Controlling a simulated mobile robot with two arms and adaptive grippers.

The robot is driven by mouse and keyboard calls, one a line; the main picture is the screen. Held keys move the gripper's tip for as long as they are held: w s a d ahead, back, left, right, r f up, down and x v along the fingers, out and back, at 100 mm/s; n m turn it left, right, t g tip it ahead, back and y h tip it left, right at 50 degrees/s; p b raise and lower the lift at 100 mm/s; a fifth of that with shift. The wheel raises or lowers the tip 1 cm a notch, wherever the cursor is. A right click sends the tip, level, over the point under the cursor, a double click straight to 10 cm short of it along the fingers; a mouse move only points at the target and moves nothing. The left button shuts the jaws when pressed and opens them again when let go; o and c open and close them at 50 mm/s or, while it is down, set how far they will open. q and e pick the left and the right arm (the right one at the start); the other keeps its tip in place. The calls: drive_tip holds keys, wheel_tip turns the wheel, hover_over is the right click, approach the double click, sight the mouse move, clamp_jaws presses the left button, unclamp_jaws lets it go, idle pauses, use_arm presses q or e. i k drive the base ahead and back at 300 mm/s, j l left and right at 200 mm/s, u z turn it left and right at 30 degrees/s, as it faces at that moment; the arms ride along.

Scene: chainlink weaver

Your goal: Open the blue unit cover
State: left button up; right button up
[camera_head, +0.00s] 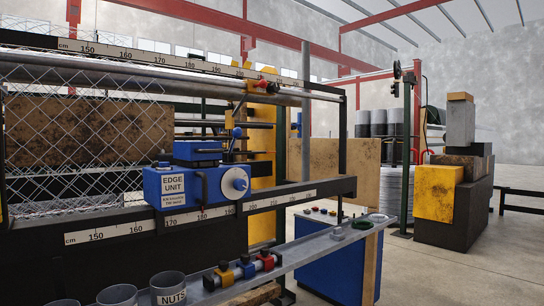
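The blue edge unit (211,200) is mounted on the machine's dark rail, left of centre. Its front carries a white "EDGE UNIT" label and a round white dial (235,183). A black handle (201,186) stands out from the front between label and dial. A blue block (197,150) sits on top of the unit and looks closed down on it. A lever with a blue knob (237,132) rises behind the unit's right side. Neither of my grippers is in view.
A grey shelf (310,246) runs across the front below the unit. It holds metal cups, one labelled "NUTS" (168,290), and a bar with blue, yellow and red blocks (242,269). Wire mesh (60,125) hangs at left. Open floor (450,262) lies at right.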

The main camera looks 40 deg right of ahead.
sight(190, 151)
drive_tip(key=z, duration=0.7)
